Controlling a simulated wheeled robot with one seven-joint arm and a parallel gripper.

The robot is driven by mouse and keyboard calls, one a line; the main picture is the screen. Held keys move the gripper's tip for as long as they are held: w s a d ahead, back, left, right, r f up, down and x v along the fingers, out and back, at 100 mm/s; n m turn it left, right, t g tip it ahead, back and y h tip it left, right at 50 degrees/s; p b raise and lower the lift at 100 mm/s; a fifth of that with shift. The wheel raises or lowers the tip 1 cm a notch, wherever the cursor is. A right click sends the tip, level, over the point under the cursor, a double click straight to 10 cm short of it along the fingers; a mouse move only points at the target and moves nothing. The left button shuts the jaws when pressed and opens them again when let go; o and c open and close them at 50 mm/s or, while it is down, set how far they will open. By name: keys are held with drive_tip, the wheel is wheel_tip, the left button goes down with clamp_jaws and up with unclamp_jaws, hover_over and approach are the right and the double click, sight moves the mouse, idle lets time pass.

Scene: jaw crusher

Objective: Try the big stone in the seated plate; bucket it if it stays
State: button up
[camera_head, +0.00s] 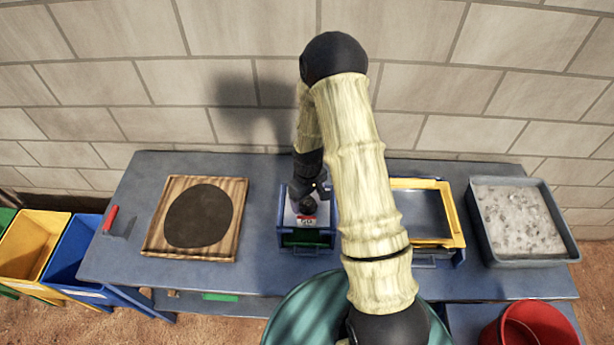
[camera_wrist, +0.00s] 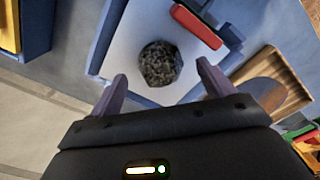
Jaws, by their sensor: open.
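The big stone (camera_wrist: 160,63), dark grey and speckled, rests on a pale plate (camera_wrist: 125,52) in the wrist view. My gripper (camera_wrist: 162,72) is open over the plate, one finger towards each side of the stone, with gaps visible. The stone's exact depth between the fingers cannot be told. In the head view my gripper (camera_head: 306,190) points down at the frame, and my arm hides part of the bench to its right.
A wooden board (camera_head: 230,247) with a dark round pad lies left. A yellow-edged tray (camera_head: 445,190) and a grey gravel tray (camera_head: 493,262) stand right. A red bucket (camera_head: 530,325) is front right. Blue (camera_head: 75,262) and yellow (camera_head: 30,245) bins stand far left. A wall backs the bench.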

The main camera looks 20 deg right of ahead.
sight(308, 201)
wheel_tip(308, 201, up, 17)
drive_tip(key=b, duration=0.3)
drive_tip(key=shift+f+b, duration=0.15)
drive_tip(key=shift+b, duration=0.2)
drive_tip(key=shift+s, duration=0.1)
idle(1.2)
drive_tip(key=s+m+t, duration=0.1)
drive_tip(key=s+m, duration=0.1)
drive_tip(key=s, duration=0.2)
drive_tip(key=s+r+m+b, duration=0.1)
drive_tip(key=s+m, duration=0.1)
drive_tip(key=s, duration=0.3)
drive_tip(key=s+r+m+t, duration=0.1)
drive_tip(key=s, duration=0.4)
drive_tip(key=shift+a+r+m+t, duration=0.1)
drive_tip(key=shift+r+m+t, duration=0.1)
drive_tip(key=shift+m+t, duration=0.15)
